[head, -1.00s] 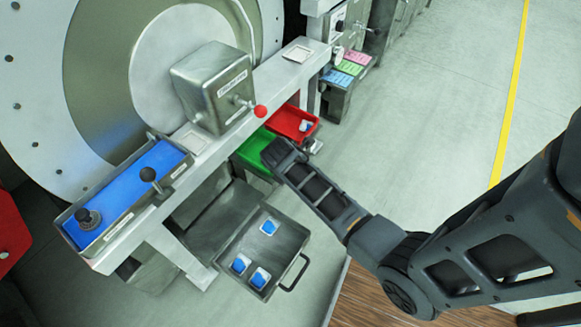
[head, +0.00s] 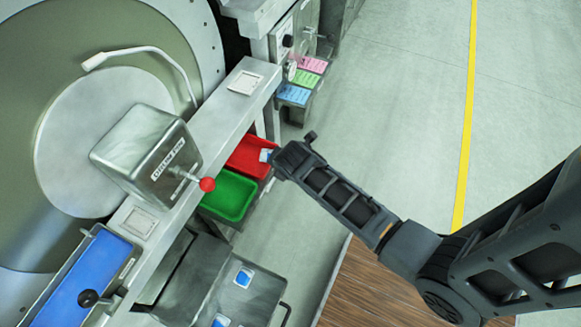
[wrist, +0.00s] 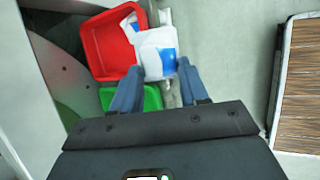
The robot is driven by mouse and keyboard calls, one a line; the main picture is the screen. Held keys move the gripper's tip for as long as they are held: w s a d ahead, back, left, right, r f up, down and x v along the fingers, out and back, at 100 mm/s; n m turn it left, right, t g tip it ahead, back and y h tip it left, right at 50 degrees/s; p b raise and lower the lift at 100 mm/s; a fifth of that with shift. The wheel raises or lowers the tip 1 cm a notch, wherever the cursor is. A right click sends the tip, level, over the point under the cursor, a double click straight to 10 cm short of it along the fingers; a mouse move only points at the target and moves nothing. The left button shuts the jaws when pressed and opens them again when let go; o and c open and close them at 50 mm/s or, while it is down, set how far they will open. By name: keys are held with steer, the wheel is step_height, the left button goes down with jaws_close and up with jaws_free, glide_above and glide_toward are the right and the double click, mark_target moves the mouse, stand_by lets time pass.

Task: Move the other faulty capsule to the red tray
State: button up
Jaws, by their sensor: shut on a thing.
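My gripper (wrist: 158,80) is shut on a white capsule with a blue patch (wrist: 155,50), held between its two fingertips in the wrist view. The red tray (wrist: 95,45) lies just left of the held capsule. Another white-and-blue piece (wrist: 130,20) shows at the red tray's upper right corner. In the head view my gripper (head: 277,162) is at the right edge of the red tray (head: 247,160). A small white-and-blue patch (head: 266,155) shows beside its tip; I cannot tell there whether it is the held capsule. The fingers are mostly hidden in that view.
A green tray (head: 229,197) adjoins the red tray. A metal tray below holds capsules (head: 243,277). The machine's ledge (head: 205,130), with a red-knobbed lever (head: 207,184), runs along the trays' left. Coloured cards (head: 305,80) stand farther back. Floor to the right is open.

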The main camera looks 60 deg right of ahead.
steer(key=shift+w+a+f+b, duration=0.1)
steer(key=shift+w+f+b, duration=0.85)
steer(key=shift+w+b, duration=0.6)
steer(key=shift+w+a+f+b, duration=0.1)
steer(key=shift+w+f+b, duration=0.95)
steer(key=shift+w, duration=0.85)
steer(key=shift+w+a+f+b, duration=0.1)
steer(key=shift+w+f+b, duration=0.7)
steer(key=shift+w+b, duration=0.8)
steer(key=shift+w, duration=0.1)
steer(key=o, duration=0.7)
steer(key=shift+c, duration=0.2)
steer(key=p+v, duration=0.2)
steer(key=v, duration=0.5)
steer(key=shift+r, duration=0.35)
steer(key=shift+a, duration=0.1)
